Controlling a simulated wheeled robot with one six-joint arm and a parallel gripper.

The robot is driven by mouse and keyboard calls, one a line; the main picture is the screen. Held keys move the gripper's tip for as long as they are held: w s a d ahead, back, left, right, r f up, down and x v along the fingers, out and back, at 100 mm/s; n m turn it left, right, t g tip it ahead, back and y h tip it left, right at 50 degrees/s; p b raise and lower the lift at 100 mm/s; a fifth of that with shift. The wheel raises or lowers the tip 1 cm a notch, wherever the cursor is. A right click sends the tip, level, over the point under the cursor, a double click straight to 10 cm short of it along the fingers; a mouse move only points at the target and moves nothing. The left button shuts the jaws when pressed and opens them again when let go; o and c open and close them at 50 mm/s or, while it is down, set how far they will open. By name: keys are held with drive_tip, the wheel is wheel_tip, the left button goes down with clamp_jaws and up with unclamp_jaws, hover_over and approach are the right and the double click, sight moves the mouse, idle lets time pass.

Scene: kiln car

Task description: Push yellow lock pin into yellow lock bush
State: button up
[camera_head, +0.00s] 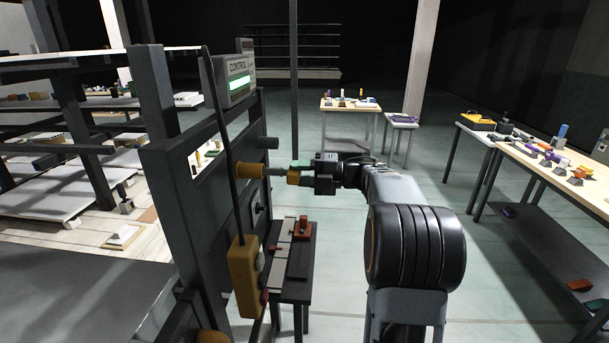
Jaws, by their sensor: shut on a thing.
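The yellow lock bush (247,171) is a short orange-yellow cylinder standing out from the dark upright panel on the left. The yellow lock pin (293,178) has a yellow head and a grey shaft (275,172) that points left at the bush. My gripper (301,172) is shut on the pin's head and holds it roughly level. The shaft's tip meets the bush's open end in the picture; I cannot tell whether it is inside or just in front. A small green part (300,163) shows at the jaws.
A control box (229,82) with a green-lit display tops the dark frame. A yellow pendant box (243,267) hangs in front of it. A small dark bench (291,284) with a red-brown block stands below my gripper. Tables with parts stand right; the floor between is clear.

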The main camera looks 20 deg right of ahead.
sight(281, 168)
drive_tip(key=shift+x, duration=1.45)
drive_tip(key=shift+w+a+b, duration=0.3)
drive_tip(key=shift+a+b, duration=0.2)
drive_tip(key=shift+a, duration=0.1)
idle(0.5)
drive_tip(key=shift+r, duration=0.1)
idle(0.4)
drive_tip(key=o, duration=0.9)
drive_tip(key=shift+a, duration=0.15)
drive_tip(key=o, duration=0.4)
drive_tip(key=shift+o, duration=0.2)
drive_tip(key=shift+s+d, duration=0.2)
drive_tip(key=shift+d, duration=0.35)
drive_tip(key=shift+b+v, duration=0.3)
drive_tip(key=shift+v, duration=1.2)
drive_tip(key=shift+s+d, duration=0.2)
drive_tip(key=shift+d, duration=0.1)
